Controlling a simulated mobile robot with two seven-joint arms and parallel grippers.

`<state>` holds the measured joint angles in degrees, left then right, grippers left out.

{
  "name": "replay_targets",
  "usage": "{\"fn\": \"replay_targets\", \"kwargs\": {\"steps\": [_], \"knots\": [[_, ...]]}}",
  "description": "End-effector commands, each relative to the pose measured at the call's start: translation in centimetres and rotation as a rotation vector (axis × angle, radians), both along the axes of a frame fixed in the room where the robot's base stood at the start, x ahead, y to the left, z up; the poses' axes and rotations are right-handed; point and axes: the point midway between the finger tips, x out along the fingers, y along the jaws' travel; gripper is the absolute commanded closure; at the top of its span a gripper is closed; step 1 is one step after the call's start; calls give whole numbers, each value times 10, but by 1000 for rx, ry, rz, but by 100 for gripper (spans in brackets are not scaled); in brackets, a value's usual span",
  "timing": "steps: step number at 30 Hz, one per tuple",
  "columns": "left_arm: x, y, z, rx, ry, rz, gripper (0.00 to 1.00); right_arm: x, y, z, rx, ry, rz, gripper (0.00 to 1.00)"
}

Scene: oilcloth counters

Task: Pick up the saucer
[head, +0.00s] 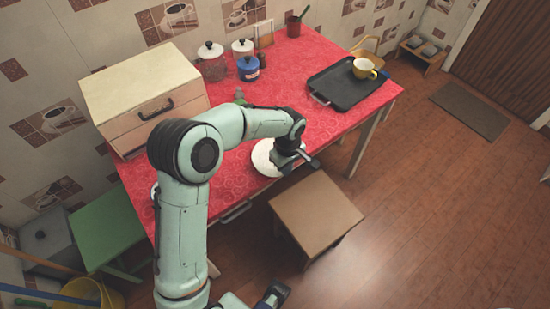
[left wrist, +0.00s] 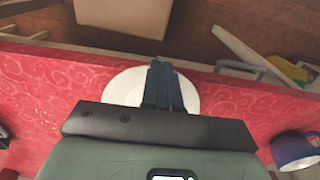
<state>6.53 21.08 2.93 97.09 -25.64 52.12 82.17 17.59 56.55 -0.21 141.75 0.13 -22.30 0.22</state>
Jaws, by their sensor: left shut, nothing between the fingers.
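The saucer (head: 263,158) is a white round dish near the front edge of the red-covered table (head: 200,185). My left gripper (head: 309,160) is over its right side in the head view and hides part of it. In the left wrist view the saucer (left wrist: 122,88) lies behind the fingers (left wrist: 160,68), which are together with nothing between them. I cannot tell whether the fingertips touch it. What looks like my right gripper (head: 272,294) is at the bottom edge of the head view, and its fingers cannot be made out.
A black tray (head: 340,92) with a yellow cup (head: 364,68) is at the table's right end. A wooden box (head: 145,90), jars (head: 213,62) and a blue pot (head: 248,68) stand at the back. A stool (head: 315,212) is in front. A blue mug (left wrist: 293,150) shows in the wrist view.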

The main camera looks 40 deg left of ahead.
Motion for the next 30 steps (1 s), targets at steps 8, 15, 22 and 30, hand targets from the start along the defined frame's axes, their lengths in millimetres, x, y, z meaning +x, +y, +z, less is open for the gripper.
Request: {"fn": "replay_targets", "kwargs": {"steps": [8,15,22,30], "knots": [[-10,-32,0,0,1,2,100,3,0,-8,-2,-14,-2,0],[-10,-31,1,0,1,2,100,3,0,-7,-2,-14,-2,0],[-9,-31,13,1,-1,2,100,5,0,2,-2,-17,-2,0],[-9,-30,15,0,1,2,100,0,0,1,1,1,1,0]]}}
